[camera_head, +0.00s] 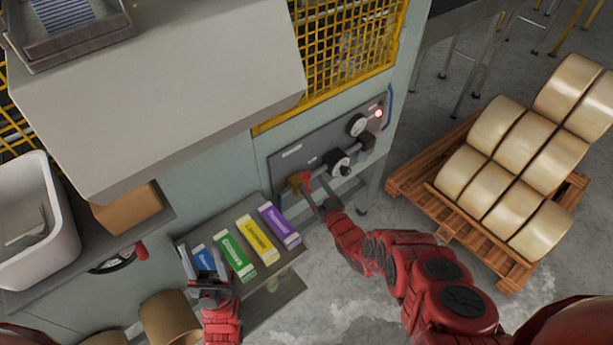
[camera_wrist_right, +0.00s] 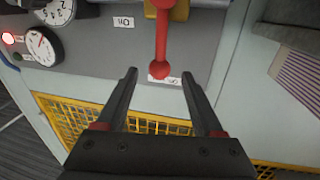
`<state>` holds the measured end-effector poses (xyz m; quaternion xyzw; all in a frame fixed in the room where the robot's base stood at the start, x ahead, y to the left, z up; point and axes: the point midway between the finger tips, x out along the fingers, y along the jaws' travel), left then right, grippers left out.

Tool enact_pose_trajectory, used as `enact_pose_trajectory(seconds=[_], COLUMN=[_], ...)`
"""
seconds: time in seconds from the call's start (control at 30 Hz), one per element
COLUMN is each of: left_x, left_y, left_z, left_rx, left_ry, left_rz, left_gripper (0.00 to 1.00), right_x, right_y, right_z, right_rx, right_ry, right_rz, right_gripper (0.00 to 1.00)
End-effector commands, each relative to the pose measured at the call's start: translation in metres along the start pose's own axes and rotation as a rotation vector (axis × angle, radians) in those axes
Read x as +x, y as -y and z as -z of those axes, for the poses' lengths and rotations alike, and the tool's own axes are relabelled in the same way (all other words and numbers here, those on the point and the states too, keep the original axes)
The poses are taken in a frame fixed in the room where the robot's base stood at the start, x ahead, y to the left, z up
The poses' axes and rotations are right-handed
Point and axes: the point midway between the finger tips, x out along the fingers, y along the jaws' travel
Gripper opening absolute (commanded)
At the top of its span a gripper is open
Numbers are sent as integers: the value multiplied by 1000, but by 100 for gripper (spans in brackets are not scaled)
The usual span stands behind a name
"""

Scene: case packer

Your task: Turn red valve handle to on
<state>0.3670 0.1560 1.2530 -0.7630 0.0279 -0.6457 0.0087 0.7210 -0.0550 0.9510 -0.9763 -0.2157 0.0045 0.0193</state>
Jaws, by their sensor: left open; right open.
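The red valve handle (camera_head: 306,181) is on the grey panel of the machine, by a brass-coloured valve body (camera_head: 295,181). In the right wrist view the handle (camera_wrist_right: 162,38) is a red bar with a ball end, beside a small white label that it partly covers. My right gripper (camera_head: 313,194) is open at the handle. In the wrist view its fingertips (camera_wrist_right: 159,74) stand on either side of the ball end, with gaps visible. My left gripper (camera_head: 205,262) is open above the blue box (camera_head: 203,258) on the shelf; contact there cannot be told.
Green (camera_head: 236,256), yellow (camera_head: 258,240) and purple (camera_head: 280,226) boxes lie on the shelf. Dial gauges (camera_head: 338,162) and a lit lamp (camera_head: 378,113) are on the panel. A wooden pallet (camera_head: 452,225) with cream rolls stands at right. A white bin (camera_head: 35,220) is at left.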

Motion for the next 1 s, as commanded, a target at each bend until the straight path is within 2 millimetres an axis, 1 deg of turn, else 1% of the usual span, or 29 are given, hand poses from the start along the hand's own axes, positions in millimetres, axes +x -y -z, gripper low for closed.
enact_pose_trajectory(seconds=[0.03, 0.2, 0.3, 0.5, 0.9, 0.97, 1.0], left_x=[0, -1, -10, -16, -17, -17, -17], left_y=[0, 0, 0, -1, -1, -1, -1], left_z=[0, 0, -2, -3, -3, -3, -3], left_rx=[0, 0, 0, 0, 0, 0, 0], left_ry=[0, 0, 0, 0, 0, 0, 0], left_rz=[0, 0, 0, 0, 0, 0, 0], left_gripper=[50, 50, 50, 50, 50, 50, 50], right_x=[5, 20, 32, 46, 50, 50, 50], right_y=[0, 0, 0, -1, -1, -1, -1], right_z=[1, 0, -2, 1, 1, 1, 1], right_rx=[-2, -1, -3, -3, 0, 0, 0], right_ry=[-4, -1, -6, -5, 0, 0, 0], right_rz=[1, -3, 0, 0, -2, -2, -2], right_gripper=[69, 69, 69, 69, 69, 58, 51])
